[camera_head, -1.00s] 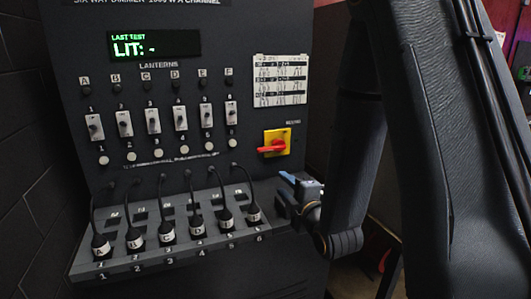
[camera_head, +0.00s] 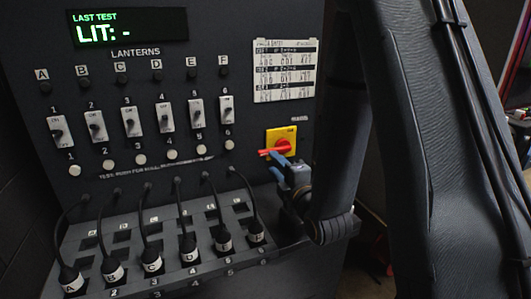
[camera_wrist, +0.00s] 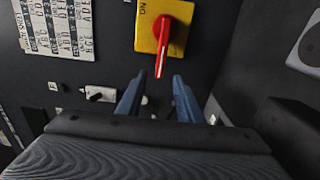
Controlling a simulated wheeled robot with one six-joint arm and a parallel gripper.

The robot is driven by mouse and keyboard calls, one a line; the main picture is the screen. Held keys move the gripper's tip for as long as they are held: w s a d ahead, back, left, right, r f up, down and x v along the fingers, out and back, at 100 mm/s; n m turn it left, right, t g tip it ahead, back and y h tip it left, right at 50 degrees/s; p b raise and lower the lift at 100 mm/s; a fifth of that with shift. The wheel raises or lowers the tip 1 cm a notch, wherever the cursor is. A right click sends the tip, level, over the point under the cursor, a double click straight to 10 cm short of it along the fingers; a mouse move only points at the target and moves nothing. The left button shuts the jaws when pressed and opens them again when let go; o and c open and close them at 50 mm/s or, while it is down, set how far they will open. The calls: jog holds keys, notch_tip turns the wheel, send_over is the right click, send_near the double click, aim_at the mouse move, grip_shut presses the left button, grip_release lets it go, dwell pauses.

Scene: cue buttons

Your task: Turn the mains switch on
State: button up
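The mains switch is a red rotary handle (camera_wrist: 162,45) on a yellow plate (camera_wrist: 182,16), on the right of the dark panel. The yellow plate (camera_head: 289,136) also shows in the head view, where the red handle (camera_head: 268,152) points left. In the wrist view the handle points down toward my gripper. My gripper (camera_wrist: 156,82) has two blue fingers, spread apart, with the handle's tip near the gap between them. I cannot tell whether they touch it. In the head view my gripper (camera_head: 277,161) is just below the handle.
The panel carries a display (camera_head: 128,29) reading "LIT: -", a row of white rocker switches (camera_head: 130,121), round buttons and a printed chart (camera_head: 284,70). Several plugged cables (camera_head: 152,262) rise from a sloped ledge left of my gripper.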

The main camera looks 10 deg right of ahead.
jog(key=w+a+p, duration=0.1)
jog(key=w+p, duration=0.1)
jog(key=w, duration=0.5)
grip_shut()
